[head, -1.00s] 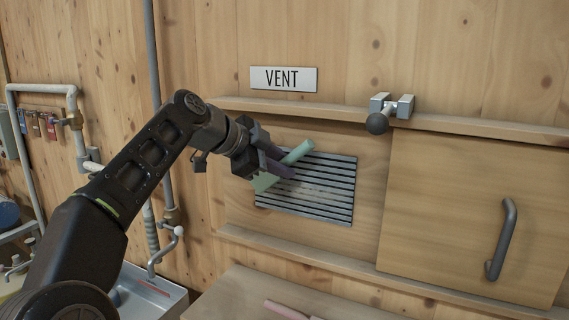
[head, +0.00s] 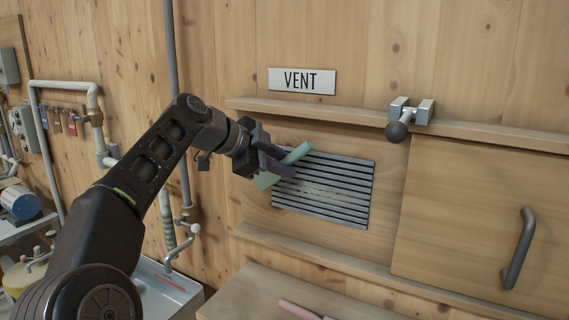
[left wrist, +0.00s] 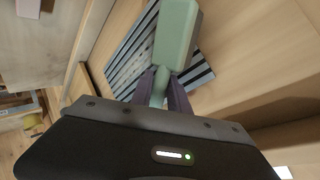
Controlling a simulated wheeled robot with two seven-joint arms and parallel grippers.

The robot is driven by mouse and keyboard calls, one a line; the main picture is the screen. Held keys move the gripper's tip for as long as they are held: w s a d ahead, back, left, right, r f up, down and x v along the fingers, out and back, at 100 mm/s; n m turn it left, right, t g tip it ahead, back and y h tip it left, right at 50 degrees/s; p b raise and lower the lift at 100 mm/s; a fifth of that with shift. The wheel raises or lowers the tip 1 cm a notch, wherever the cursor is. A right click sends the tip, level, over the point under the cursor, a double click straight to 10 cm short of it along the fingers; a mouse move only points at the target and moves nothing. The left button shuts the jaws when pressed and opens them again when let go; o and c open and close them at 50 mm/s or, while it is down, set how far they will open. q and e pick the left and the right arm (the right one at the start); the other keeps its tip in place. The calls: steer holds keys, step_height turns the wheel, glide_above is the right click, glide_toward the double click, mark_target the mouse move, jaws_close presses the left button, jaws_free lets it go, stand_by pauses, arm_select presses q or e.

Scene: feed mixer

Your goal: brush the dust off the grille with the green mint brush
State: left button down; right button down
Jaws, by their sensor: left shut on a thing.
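The mint green brush (head: 298,153) is held slantwise in front of the left part of the grille. My left gripper (head: 284,167) is shut on it; the fingers also show around it in the left wrist view (left wrist: 164,88). The brush's broad green block (left wrist: 177,35) points away from the gripper there. The grille (head: 345,193) is a dark slatted panel below the VENT sign, with a faint pale dusty patch across its middle slats. I cannot tell whether the brush touches the slats. My right gripper is not in view.
A ledge (head: 250,104) runs above the grille, and a lower rail (head: 300,252) below it. A sliding wooden panel (head: 470,210) with a grey handle (head: 519,248) stands to the right. A latch with a dark knob (head: 397,132) is above. A pink object (head: 300,310) lies on the bench below.

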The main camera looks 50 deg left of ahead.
arm_select(q)
steer(key=shift+f+b, duration=0.7)
steer(key=shift+f, duration=0.1)
steer(key=shift+r, duration=0.1)
steer(key=shift+w+d+f+b, duration=0.1)
steer(key=shift+w+d+b, duration=0.05)
steer(key=shift+d+b, duration=0.2)
steer(key=shift+w+d+f+b, duration=0.15)
steer(key=shift+d+b, duration=0.1)
steer(key=shift+d, duration=0.2)
steer(key=shift+w+d+r+b, duration=0.1)
steer(key=shift+w+d+b, duration=0.1)
steer(key=shift+d, duration=0.15)
steer(key=shift+w+d+r+b, duration=0.1)
steer(key=shift+d+b, duration=0.1)
steer(key=shift+d, duration=0.4)
steer(key=shift+w+d, duration=0.1)
